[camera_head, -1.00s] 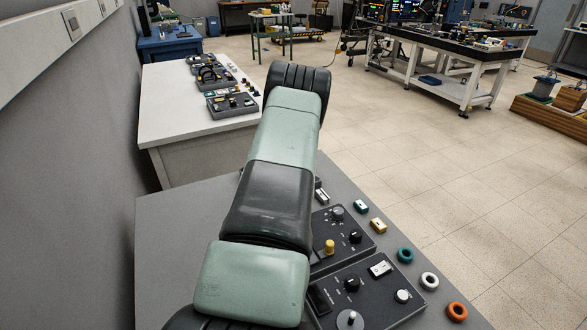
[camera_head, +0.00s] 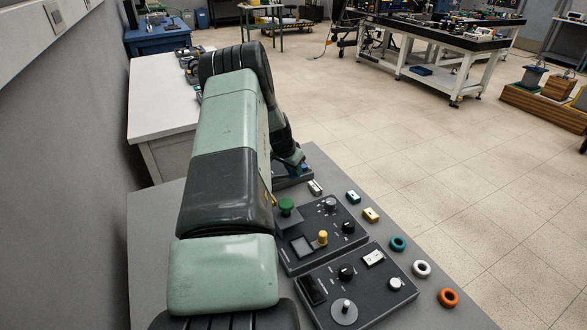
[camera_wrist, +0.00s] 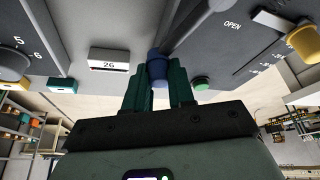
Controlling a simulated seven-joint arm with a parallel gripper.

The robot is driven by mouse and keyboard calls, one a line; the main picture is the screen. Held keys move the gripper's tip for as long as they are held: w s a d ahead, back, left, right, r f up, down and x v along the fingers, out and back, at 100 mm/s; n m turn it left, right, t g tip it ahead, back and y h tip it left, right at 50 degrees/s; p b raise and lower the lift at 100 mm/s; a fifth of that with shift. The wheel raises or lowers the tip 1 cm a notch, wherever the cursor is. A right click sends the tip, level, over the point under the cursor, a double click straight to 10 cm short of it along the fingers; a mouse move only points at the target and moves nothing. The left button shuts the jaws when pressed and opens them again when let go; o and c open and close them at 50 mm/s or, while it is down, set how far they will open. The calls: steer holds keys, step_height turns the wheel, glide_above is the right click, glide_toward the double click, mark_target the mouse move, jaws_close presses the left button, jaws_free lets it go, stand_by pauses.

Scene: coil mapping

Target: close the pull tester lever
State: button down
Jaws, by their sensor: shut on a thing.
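The pull tester lever shows in the wrist view as a grey bar (camera_wrist: 186,31) ending in a blue knob (camera_wrist: 157,70). My gripper (camera_wrist: 158,64) has its two teal fingers on either side of this knob and is shut on it. The bar runs up and right from the knob, alongside a grey panel (camera_wrist: 235,50) marked OPEN. In the head view my gripper (camera_head: 296,162) is at the far panel (camera_head: 293,180), and a bit of blue shows beside it. My arm hides most of that panel there.
A green button (camera_wrist: 200,84), a yellow knob (camera_wrist: 305,40) and a block marked 26 (camera_wrist: 108,62) are near the fingers. Coloured rings (camera_head: 398,243) line the right table edge.

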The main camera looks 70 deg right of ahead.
steer(key=c, duration=1)
jaws_free()
steer(key=shift+o, duration=0.2)
steer(key=v, duration=1)
steer(key=shift+r, duration=0.35)
steer(key=shift+w+a, duration=0.1)
steer(key=shift+a, duration=0.1)
